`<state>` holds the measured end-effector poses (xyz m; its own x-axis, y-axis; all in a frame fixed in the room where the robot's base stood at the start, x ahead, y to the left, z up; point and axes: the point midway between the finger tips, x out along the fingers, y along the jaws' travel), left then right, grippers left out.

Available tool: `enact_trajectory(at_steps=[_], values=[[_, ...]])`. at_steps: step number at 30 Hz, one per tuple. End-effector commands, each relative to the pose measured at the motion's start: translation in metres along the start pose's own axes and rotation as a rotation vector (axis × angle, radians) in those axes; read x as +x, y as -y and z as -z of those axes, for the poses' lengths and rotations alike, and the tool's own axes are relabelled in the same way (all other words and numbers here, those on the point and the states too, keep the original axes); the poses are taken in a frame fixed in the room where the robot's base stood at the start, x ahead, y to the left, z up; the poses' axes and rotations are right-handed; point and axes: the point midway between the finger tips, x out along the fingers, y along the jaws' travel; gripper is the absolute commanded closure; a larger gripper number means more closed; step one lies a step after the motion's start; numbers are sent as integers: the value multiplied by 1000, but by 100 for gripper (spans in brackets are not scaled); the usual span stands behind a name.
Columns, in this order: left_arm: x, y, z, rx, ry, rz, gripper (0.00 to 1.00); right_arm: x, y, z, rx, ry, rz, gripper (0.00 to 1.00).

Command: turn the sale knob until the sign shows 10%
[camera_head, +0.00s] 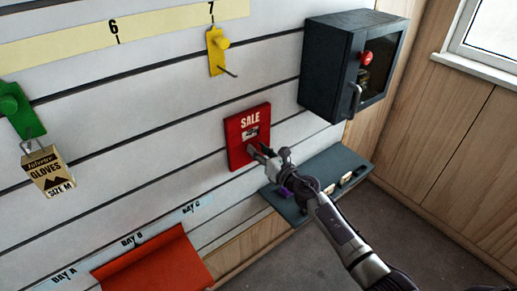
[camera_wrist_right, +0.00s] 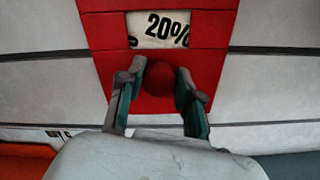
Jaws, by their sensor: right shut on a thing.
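The red sale sign (camera_head: 235,128) is mounted on the slatted wall, with the word SALE and a small window. In the right wrist view the sign's window (camera_wrist_right: 160,29) reads 20%, slightly tilted, with part of another mark at its left edge. Below the window is the round red sale knob (camera_wrist_right: 158,88). My right gripper (camera_wrist_right: 160,84) has one finger on each side of the knob and is shut on it. In the head view my right gripper (camera_head: 260,153) covers the knob. My left gripper is in neither view.
A dark cabinet (camera_head: 330,70) with a handle and a red knob is at the upper right. A grey shelf (camera_head: 345,165) with small items is below it. An orange tray (camera_head: 150,265) is at the lower left. Gloves (camera_head: 48,172) hang from a green hook (camera_head: 18,108). A yellow hook (camera_head: 215,50) is above.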

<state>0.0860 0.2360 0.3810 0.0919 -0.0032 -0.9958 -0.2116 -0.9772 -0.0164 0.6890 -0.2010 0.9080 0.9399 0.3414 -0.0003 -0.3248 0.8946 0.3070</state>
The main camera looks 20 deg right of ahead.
Motion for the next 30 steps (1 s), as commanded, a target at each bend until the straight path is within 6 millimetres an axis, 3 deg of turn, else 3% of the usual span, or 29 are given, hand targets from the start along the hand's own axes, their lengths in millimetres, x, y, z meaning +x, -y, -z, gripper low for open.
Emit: enact_trajectory(at_steps=[30], values=[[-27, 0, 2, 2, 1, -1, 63, 0, 3, 1, 955, -1, 3, 100]])
